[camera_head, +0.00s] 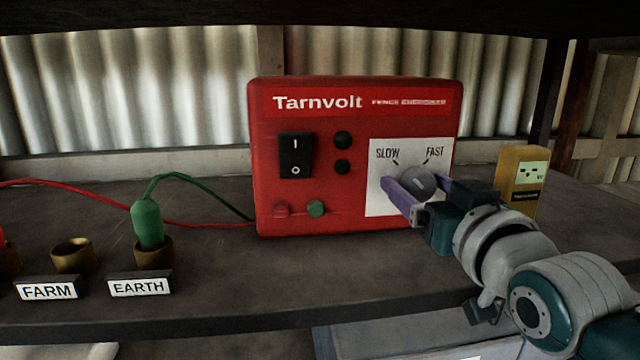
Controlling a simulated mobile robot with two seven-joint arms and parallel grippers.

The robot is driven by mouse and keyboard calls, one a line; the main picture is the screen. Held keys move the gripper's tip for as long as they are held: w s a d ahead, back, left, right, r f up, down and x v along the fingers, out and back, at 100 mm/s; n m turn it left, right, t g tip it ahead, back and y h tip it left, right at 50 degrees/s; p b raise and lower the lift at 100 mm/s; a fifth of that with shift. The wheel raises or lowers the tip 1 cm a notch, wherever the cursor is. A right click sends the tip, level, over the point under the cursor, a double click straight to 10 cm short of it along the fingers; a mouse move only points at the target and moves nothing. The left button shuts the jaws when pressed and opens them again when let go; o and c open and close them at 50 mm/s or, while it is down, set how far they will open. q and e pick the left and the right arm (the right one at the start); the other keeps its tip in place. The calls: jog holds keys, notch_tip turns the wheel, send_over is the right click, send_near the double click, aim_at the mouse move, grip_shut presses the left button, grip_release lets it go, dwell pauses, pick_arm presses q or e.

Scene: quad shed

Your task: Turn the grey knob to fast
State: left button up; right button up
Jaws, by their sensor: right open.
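The grey knob (418,182) sits on a white panel (381,158) marked SLOW at its upper left and FAST at its upper right. The panel is on the right part of the red Tarnvolt box (350,130). My right gripper (412,190) is at the knob, with its purple fingers apart, one to the left and one to the right of it. I cannot tell whether the fingers touch the knob. The light mark on the knob is small, and I cannot tell surely which label it points to. My left gripper is not in view.
A black rocker switch (295,156) is on the box's left. A green plug (147,224) stands in the EARTH socket (154,257), left of the box. An empty brass socket (73,255) is above the FARM label (48,290). A yellow meter (523,178) stands right of the box.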

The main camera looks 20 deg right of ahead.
jog(key=shift+c, duration=0.4)
jog(key=c, duration=0.4)
grip_shut()
